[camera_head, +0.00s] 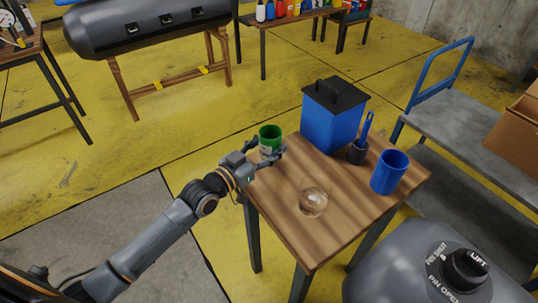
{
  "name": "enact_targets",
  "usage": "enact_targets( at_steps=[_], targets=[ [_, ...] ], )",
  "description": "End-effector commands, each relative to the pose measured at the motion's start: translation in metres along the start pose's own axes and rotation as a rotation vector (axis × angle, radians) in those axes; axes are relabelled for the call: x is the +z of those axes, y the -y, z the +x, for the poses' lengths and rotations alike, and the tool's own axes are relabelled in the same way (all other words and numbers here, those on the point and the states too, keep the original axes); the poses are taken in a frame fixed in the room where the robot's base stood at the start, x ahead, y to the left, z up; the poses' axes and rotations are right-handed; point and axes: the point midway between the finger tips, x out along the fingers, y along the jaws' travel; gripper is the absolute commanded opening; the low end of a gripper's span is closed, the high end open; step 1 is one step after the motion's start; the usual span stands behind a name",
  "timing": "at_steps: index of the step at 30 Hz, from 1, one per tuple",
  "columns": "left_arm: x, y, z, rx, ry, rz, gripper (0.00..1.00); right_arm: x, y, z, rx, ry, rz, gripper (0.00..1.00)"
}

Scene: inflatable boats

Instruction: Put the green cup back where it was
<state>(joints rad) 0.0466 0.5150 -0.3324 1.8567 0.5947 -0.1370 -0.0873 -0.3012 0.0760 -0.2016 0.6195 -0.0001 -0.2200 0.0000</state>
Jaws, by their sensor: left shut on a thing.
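The green cup (270,135) is upright at the back left of the small wooden table (295,235). My left gripper (268,156) is shut on the cup, with its fingers around the cup's lower part. They hide the cup's base, so I cannot tell whether it touches the table top. My right gripper is not in view.
On the same table stand a blue box with a black lid (331,125), a dark holder with a blue-handled tool (358,150), a blue cup (390,173) and a clear glass ball (313,202). A grey cart (460,125) stands to the right. The table's front is clear.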

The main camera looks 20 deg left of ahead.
Motion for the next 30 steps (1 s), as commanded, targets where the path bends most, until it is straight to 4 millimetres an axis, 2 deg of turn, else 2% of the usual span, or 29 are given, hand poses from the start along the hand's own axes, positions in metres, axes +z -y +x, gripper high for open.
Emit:
enact_targets(
  at_steps=[3,9,21,22,24,25,30],
  targets=[
    [0.011,0.003,0.006,-0.001,0.002,0.002,0.18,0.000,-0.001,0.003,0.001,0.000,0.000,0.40],
    [0.035,0.003,0.005,0.000,0.002,0.002,0.18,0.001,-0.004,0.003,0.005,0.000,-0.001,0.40],
    [0.040,0.003,0.005,-0.001,0.000,0.001,0.18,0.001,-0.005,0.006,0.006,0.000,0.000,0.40],
    [0.041,0.003,0.005,-0.001,0.000,0.001,0.54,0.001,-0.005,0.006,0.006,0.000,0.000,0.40],
    [0.040,0.002,0.005,-0.001,0.001,0.001,0.68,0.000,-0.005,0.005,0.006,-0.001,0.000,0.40],
    [0.040,0.002,0.005,-0.001,0.001,0.001,0.74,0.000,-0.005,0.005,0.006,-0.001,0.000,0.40],
    [0.040,0.002,0.005,-0.001,0.001,0.001,0.75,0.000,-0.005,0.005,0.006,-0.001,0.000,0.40]
  ],
)
